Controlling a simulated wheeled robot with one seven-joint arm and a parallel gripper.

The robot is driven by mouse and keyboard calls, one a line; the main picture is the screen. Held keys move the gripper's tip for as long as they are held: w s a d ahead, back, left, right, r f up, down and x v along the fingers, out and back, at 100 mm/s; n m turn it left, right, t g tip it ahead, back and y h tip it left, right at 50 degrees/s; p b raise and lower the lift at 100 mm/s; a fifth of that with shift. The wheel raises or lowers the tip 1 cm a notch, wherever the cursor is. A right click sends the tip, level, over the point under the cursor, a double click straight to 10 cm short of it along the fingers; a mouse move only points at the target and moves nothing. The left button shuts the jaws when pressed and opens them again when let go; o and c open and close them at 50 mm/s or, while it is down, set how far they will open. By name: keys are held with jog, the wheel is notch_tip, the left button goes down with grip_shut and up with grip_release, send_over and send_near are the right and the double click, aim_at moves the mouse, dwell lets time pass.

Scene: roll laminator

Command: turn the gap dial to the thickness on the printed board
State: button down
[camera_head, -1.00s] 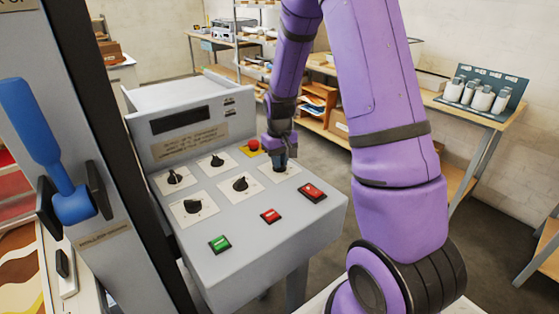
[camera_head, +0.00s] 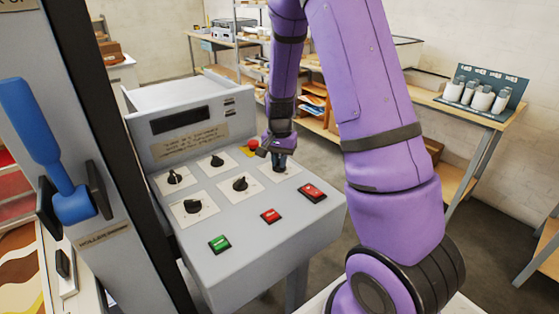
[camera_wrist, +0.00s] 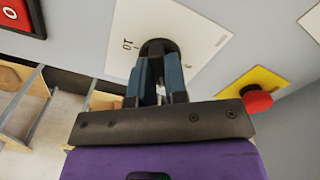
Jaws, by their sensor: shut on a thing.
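My gripper (camera_head: 279,161) is at the far right dial on the sloped panel of the grey console (camera_head: 240,240). In the wrist view its two blue-grey fingers (camera_wrist: 160,80) are shut on a black dial knob (camera_wrist: 158,47) that stands on a white plate (camera_wrist: 195,40). The number 10 shows on that plate to the left of the knob. The fingers hide most of the knob and its pointer. Several other black dials, such as the one at the middle (camera_head: 240,184), sit on white plates. A printed label (camera_head: 190,141) on the console is too blurred to read.
A red mushroom button (camera_head: 253,145) on a yellow plate sits close behind my gripper. Green (camera_head: 219,243) and red (camera_head: 270,215) buttons and a red switch (camera_head: 312,192) lie along the panel's front. A blue lever (camera_head: 45,140) stands at the left.

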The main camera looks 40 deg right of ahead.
jog(key=shift+m, duration=0.5)
jog(key=c, duration=1.1)
grip_release()
jog(key=shift+c, duration=0.2)
notch_tip(320, 180, up, 11)
jog(key=shift+f, duration=0.1)
